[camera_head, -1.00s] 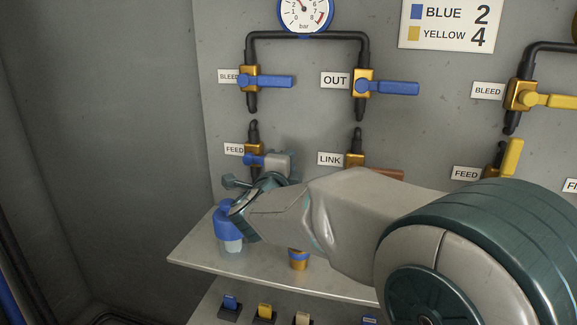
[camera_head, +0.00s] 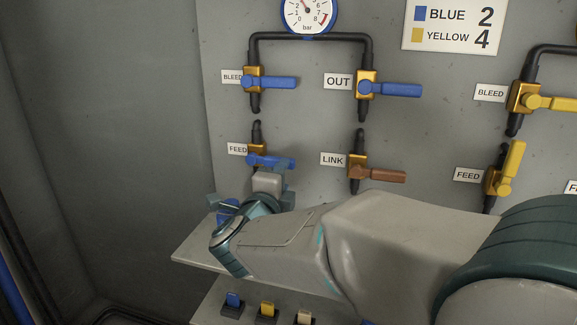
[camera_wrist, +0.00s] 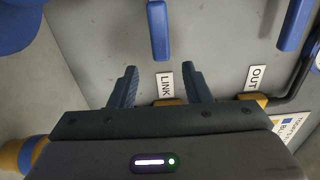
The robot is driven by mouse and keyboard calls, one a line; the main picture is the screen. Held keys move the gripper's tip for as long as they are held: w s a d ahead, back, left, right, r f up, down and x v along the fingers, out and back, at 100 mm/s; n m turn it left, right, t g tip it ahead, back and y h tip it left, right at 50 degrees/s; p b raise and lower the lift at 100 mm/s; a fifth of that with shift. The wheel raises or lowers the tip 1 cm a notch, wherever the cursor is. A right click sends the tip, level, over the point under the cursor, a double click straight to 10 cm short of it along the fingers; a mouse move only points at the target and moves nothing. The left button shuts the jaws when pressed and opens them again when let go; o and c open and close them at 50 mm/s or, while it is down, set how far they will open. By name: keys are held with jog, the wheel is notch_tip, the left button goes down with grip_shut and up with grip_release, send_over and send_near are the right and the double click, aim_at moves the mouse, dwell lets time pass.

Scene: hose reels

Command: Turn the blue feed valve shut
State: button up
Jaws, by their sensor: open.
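The blue feed valve's lever (camera_head: 270,160) is beside the FEED label (camera_head: 237,149) in the head view. It lies crosswise to its upright pipe, nearly level. In the wrist view the same blue lever (camera_wrist: 159,32) points down the picture, its free end just past my fingertips. My gripper (camera_wrist: 159,70) is open, with the lever in line with the gap between its fingers and no contact visible. In the head view my gripper (camera_head: 283,182) is just below and in front of the lever. The lower part of the valve is hidden by it.
The blue bleed (camera_head: 270,83) and out (camera_head: 390,88) levers also lie crosswise. The brown link lever (camera_head: 380,175) is close on the right, level. The yellow feed lever (camera_head: 512,163) stands upright. A shelf (camera_head: 195,252) below my gripper holds a blue-topped item (camera_head: 228,208), partly hidden.

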jog(key=v, duration=0.6)
jog(key=shift+s+p, duration=0.25)
jog(key=shift+p, duration=0.1)
notch_tip(320, 180, up, 9)
jog(key=w+n+g+y+p, duration=0.1)
jog(key=n+g+y+p, duration=0.2)
jog(key=n+y+p, duration=0.8)
jog(key=s+d+r+n+g+h+p, duration=0.1)
jog(key=s+d+n+g+h+p, duration=0.4)
jog(key=s+d+n+g+p, duration=0.5)
jog(key=s+d+g+p, duration=0.1)
jog(key=s+d+p, duration=0.4)
jog(key=s, duration=0.3)
jog(key=shift+d+n+p, duration=0.3)
jog(key=shift+d+p, duration=0.1)
jog(key=shift+d, duration=0.15)
jog(key=shift+r, duration=0.1)
